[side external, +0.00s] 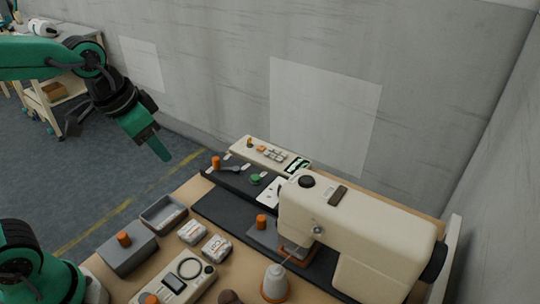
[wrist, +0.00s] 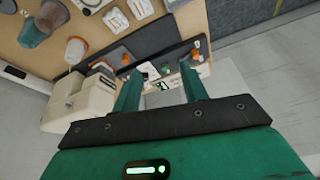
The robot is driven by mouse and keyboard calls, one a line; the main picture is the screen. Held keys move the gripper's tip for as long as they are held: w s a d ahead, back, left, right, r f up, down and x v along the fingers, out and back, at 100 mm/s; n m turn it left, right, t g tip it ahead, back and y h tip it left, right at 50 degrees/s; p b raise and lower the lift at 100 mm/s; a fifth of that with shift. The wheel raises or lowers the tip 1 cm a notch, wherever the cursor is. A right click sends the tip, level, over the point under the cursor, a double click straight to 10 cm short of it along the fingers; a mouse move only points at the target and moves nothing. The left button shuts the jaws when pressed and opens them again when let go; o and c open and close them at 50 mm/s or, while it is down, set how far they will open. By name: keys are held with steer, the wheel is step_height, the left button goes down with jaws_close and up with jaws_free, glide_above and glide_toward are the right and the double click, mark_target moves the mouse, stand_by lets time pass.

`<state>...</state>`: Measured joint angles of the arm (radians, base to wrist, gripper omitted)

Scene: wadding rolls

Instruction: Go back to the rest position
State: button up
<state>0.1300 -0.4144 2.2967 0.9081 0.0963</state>
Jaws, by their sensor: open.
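My gripper (side external: 157,146) hangs in the air at the left of the side external view, beyond the left edge of the workbench and above the floor. It touches nothing. In the wrist view my gripper (wrist: 160,85) has its two green fingers spread apart, with nothing between them but the bench and wall behind. The wadding rolls cannot be told for certain; two wrapped white packs (side external: 192,231) lie on the bench beside a grey tray (side external: 164,222).
A cream sewing machine (side external: 360,225) stands at the bench's right. A grey box (side external: 128,254) with an orange knob and a control panel (side external: 178,284) are at the front left. A cart (side external: 62,95) stands behind. The air around my gripper is clear.

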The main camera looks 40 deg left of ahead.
steer(key=s+a+n+t, duration=0.1)
steer(key=s+a+n, duration=0.1)
steer(key=s, duration=0.4)
steer(key=shift+s+a+n+t, duration=0.25)
steer(key=shift+a+n+t, duration=0.05)
steer(key=shift+a, duration=0.6)
